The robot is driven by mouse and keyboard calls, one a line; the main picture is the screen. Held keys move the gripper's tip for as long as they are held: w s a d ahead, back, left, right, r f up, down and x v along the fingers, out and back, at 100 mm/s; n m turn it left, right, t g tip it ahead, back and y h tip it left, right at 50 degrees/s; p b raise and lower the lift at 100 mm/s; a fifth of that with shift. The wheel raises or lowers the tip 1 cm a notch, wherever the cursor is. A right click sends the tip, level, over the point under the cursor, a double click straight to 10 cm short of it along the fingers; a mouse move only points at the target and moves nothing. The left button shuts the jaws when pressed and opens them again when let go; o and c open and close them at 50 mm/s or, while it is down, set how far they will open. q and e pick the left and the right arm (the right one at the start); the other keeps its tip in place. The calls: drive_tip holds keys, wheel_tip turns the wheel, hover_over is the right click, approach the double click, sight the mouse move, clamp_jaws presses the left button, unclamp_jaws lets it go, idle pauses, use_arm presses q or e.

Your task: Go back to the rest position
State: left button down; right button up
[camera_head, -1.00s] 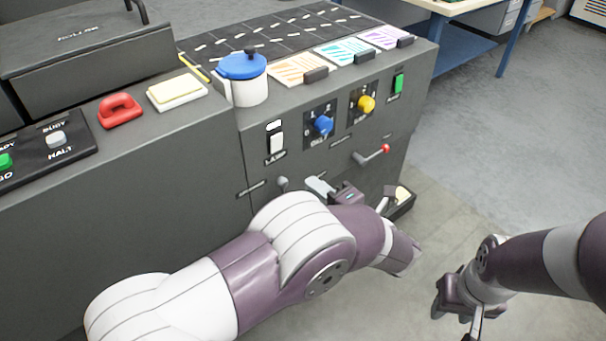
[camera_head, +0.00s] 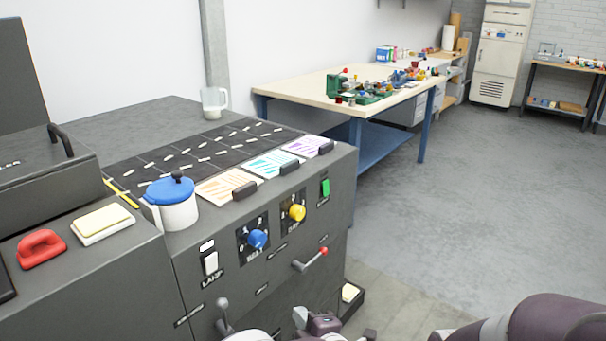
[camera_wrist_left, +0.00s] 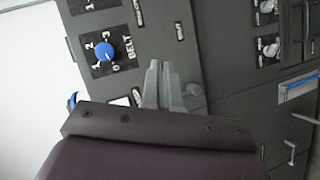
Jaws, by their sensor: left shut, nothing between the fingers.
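My left gripper (camera_head: 301,316) is at the bottom edge of the head view, low in front of the grey machine's (camera_head: 270,312) front panel. Most of the left arm is cut off below the picture. In the left wrist view its two grey fingers (camera_wrist_left: 163,70) lie together, shut and empty, with the panel and its blue belt knob (camera_wrist_left: 103,52) behind them. Part of my right arm (camera_head: 550,318) shows at the bottom right of the head view; its gripper is out of the picture.
The panel carries a blue knob (camera_head: 257,239), a yellow knob (camera_head: 296,212) and a red-tipped lever (camera_head: 311,260). A blue-lidded pot (camera_head: 172,204) and a red handle (camera_head: 41,249) stand on top. A workbench (camera_head: 300,88) is behind. The floor at right is clear.

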use_arm(q)
drive_tip(key=s+d+f+m+g+h, duration=0.35)
drive_tip(key=d+m+h, duration=0.25)
drive_tip(key=m+h, duration=0.5)
drive_tip(key=s+a+m+g+y, duration=0.4)
drive_tip(key=s+a+m+g, duration=0.6)
drive_tip(key=s+a, duration=0.65)
drive_tip(key=a+r+n+t, duration=0.1)
drive_tip(key=a+r+t, duration=0.15)
drive_tip(key=a, duration=0.45)
wheel_tip(320, 180, up, 18)
drive_tip(key=p, duration=1.8)
drive_tip(key=shift+w+d+r+g, duration=0.2)
drive_tip(key=shift+w+g, duration=0.1)
drive_tip(key=shift+w, duration=0.15)
drive_tip(key=c, duration=1.8)
unclamp_jaws()
